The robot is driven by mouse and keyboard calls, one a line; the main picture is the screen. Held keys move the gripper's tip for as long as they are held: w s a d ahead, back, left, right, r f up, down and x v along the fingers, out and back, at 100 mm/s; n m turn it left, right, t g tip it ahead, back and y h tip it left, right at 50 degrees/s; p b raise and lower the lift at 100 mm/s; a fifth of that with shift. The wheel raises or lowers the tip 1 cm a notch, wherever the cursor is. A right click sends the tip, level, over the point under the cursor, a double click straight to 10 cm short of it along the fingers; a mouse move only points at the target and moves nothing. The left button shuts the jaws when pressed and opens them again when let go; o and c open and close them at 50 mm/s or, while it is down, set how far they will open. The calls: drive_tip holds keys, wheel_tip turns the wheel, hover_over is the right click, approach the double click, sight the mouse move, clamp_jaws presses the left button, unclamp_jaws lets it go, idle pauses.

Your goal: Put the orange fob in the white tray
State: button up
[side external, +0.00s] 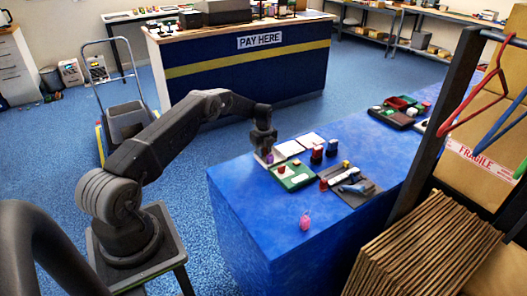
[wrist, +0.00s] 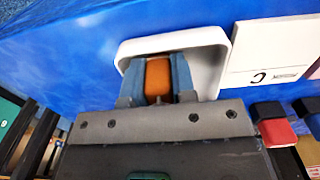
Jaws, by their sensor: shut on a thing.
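The orange fob (wrist: 158,76) is held between the two fingers of my gripper (wrist: 157,80) in the wrist view. The white tray (wrist: 206,46) has rounded corners and a raised rim, and shows around and behind the fingers. The fob appears over the tray's inside; I cannot tell whether it touches the tray floor. In the side external view my gripper (side external: 266,154) points down at the left end of the blue table, at the white tray (side external: 257,160). The fob cannot be made out there.
White cards (side external: 289,148) lie right of the tray. A green board (side external: 303,180) with small pieces is close in front. A grey mat (side external: 357,198) holds several items, with red and blue blocks (side external: 317,153) behind it. A pink item (side external: 305,221) lies near the front edge.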

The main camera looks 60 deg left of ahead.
drive_tip(key=o, duration=0.6)
drive_tip(key=shift+f, duration=0.15)
